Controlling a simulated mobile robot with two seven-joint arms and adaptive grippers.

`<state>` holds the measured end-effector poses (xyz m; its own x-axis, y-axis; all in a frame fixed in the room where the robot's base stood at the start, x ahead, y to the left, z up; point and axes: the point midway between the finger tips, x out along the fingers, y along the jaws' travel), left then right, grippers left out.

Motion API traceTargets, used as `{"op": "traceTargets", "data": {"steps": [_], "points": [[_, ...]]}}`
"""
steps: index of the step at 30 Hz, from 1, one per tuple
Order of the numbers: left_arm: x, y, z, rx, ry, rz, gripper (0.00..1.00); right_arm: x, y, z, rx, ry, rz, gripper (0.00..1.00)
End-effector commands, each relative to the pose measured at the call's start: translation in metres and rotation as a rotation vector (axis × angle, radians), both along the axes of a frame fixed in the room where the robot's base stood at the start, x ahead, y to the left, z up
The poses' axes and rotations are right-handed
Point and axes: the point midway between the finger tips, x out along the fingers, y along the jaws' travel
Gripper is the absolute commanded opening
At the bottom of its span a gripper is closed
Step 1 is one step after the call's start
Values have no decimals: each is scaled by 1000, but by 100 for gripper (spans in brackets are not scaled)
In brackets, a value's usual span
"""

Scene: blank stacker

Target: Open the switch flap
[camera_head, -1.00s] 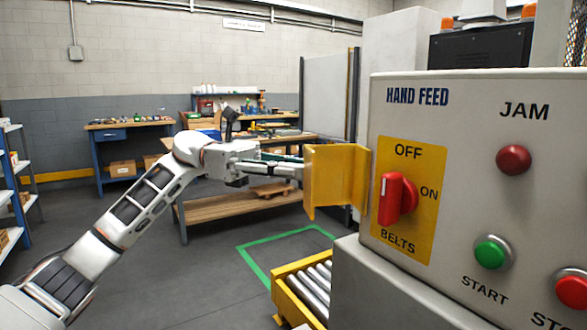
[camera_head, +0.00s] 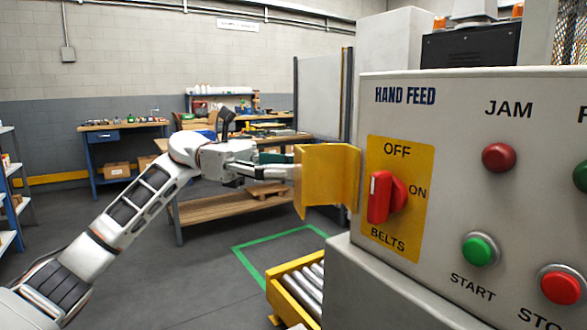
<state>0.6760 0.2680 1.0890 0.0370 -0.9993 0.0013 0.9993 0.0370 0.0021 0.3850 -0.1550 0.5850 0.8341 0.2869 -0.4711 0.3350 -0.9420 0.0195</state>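The yellow switch flap (camera_head: 327,180) stands swung open to the left of the control panel (camera_head: 480,130), hinged at the panel's left edge. Behind it the red rotary switch (camera_head: 385,197) is uncovered on a yellow plate (camera_head: 408,160) marked OFF, ON and BELTS. My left gripper (camera_head: 285,166) is at the flap's left side, its fingertips at or partly behind the flap's edge. I cannot tell whether the fingers touch it or how far apart they are. My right gripper is not in view.
The panel carries a red jam lamp (camera_head: 499,158), a green start button (camera_head: 481,249) and a red stop button (camera_head: 562,284). A roller conveyor (camera_head: 296,289) lies below the flap. Workbenches (camera_head: 238,205) stand behind my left arm.

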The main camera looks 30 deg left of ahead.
Motion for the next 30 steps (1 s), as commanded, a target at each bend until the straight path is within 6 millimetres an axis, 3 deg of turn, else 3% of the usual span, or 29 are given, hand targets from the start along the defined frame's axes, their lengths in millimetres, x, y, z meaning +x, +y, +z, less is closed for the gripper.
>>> {"op": "traceTargets", "data": {"steps": [7,21,30], "points": [[2,17,-2,2,2,7,34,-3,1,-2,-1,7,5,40],[-4,105,0,-1,1,3,34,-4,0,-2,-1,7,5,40],[-5,121,0,-1,-1,0,34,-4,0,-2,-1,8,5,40]]}}
